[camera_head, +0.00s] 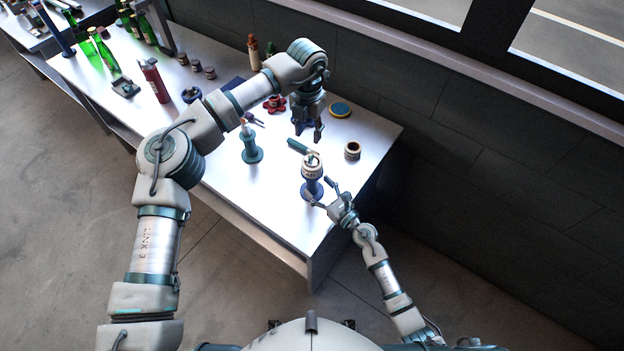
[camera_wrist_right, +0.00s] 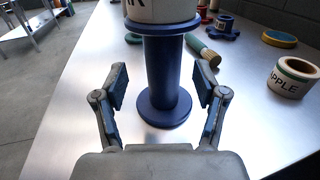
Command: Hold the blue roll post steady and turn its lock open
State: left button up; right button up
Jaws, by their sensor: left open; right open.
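The blue roll post (camera_head: 312,187) stands upright near the table's near right end, with a white labelled roll (camera_head: 312,165) on its upper part. In the right wrist view the blue post (camera_wrist_right: 163,75) rises between the open fingers of my right gripper (camera_wrist_right: 162,92), with a gap on each side; its round base sits on the table. In the head view my right gripper (camera_head: 325,194) is at the post's lower part. My left gripper (camera_head: 308,134) is open, pointing down above the table behind the post, apart from it. The post's lock cannot be made out clearly.
A teal post (camera_head: 251,150) stands to the left. A small APPLE roll (camera_head: 352,150), a green-handled brush (camera_head: 298,146), and a teal-and-yellow disc (camera_head: 340,110) lie nearby. A red knob (camera_head: 274,103) and several bottles are farther back. The table's (camera_head: 285,226) front area is bare.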

aim_at(316, 184)
jog(key=x, duration=0.3)
jog(key=shift+w, duration=0.4)
jog(key=shift+d, duration=0.3)
jog(key=shift+a, duration=0.6)
grip_shut()
jog(key=shift+d, duration=0.45)
jog(key=shift+a, duration=0.3)
